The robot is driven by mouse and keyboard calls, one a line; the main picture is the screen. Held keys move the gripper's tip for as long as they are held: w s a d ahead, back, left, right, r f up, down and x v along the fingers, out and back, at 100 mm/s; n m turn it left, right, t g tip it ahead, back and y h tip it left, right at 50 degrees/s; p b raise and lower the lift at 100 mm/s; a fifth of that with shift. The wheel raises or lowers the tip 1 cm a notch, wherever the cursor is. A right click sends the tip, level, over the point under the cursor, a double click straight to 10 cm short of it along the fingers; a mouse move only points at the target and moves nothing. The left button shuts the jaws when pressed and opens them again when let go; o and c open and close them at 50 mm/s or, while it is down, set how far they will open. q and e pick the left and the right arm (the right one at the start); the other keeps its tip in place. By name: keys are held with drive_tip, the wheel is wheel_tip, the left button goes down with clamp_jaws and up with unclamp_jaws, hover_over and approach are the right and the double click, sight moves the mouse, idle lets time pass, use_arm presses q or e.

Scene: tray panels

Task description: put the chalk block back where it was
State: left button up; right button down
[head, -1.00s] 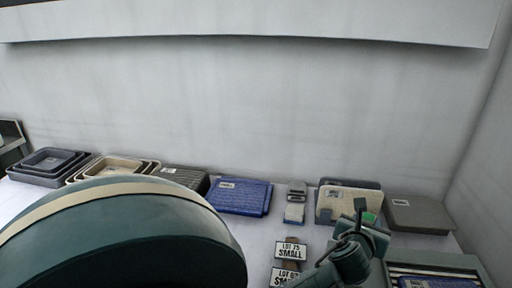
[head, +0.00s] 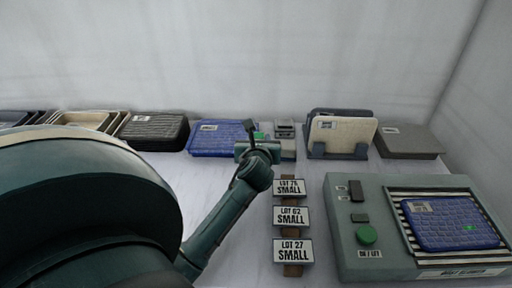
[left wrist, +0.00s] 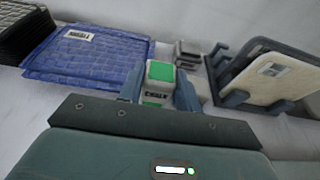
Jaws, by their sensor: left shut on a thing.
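The chalk block (left wrist: 156,84) is a small pale block with a green top and a dark "CHALK" label. In the left wrist view it stands between the two fingers of my left gripper (left wrist: 159,95), which is shut on it. In the head view my left gripper (head: 258,148) is in front of the right end of a blue quilted panel (head: 215,140), with a bit of the chalk block's green (head: 260,136) showing. A small grey block-like item (head: 284,129) is just right of and behind the gripper. My right gripper is not in view.
A rack with a cream panel (head: 342,134) and a flat grey panel (head: 410,142) stand to the right. A grey-green machine (head: 378,254) with a blue panel is at front right. Several "SMALL" lot signs (head: 291,216) stand in front. Trays and a dark panel (head: 154,132) are left.

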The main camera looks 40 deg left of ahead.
use_arm(q)
wheel_tip(320, 180, down, 5)
drive_tip(key=shift+b, duration=0.65)
drive_tip(key=shift+f, duration=0.15)
drive_tip(key=shift+f, duration=0.2)
drive_tip(key=o, duration=1)
drive_tip(key=shift+r, duration=0.2)
drive_tip(key=p+v, duration=0.1)
drive_tip(key=v, duration=1.1)
